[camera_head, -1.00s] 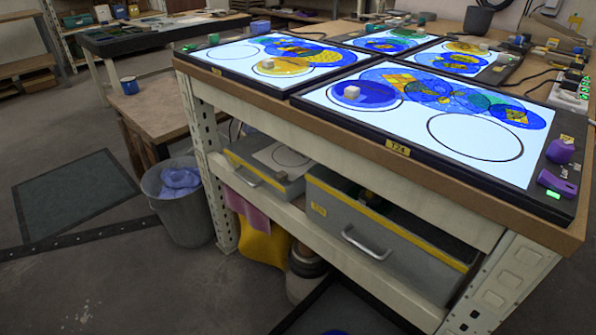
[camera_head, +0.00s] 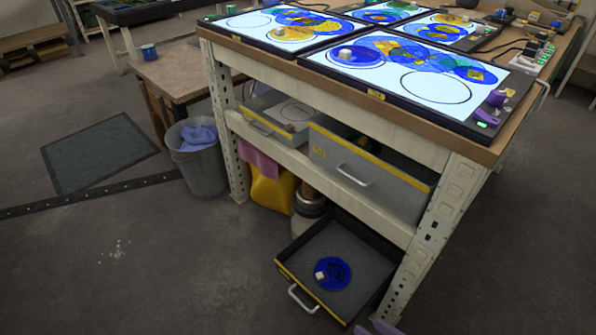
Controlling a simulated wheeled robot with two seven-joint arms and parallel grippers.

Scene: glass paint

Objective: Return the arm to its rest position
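A small lavender part of my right gripper (camera_head: 379,329) shows at the bottom edge, just below the front right corner of the low open drawer. Most of it is cut off, so its opening is hidden. My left gripper is not in view. The workbench (camera_head: 390,115) stands ahead, with lit panels (camera_head: 435,86) on top. The low grey drawer (camera_head: 364,262) with yellow edges is pulled out near the floor. It holds a round blue glass piece (camera_head: 338,277) with a small pale cube (camera_head: 319,276) at its left side.
A grey bin (camera_head: 203,177) with a blue bag stands left of the bench. Grey boxes (camera_head: 364,166) sit on the shelf. A yellow container (camera_head: 270,188) hangs or stands below.

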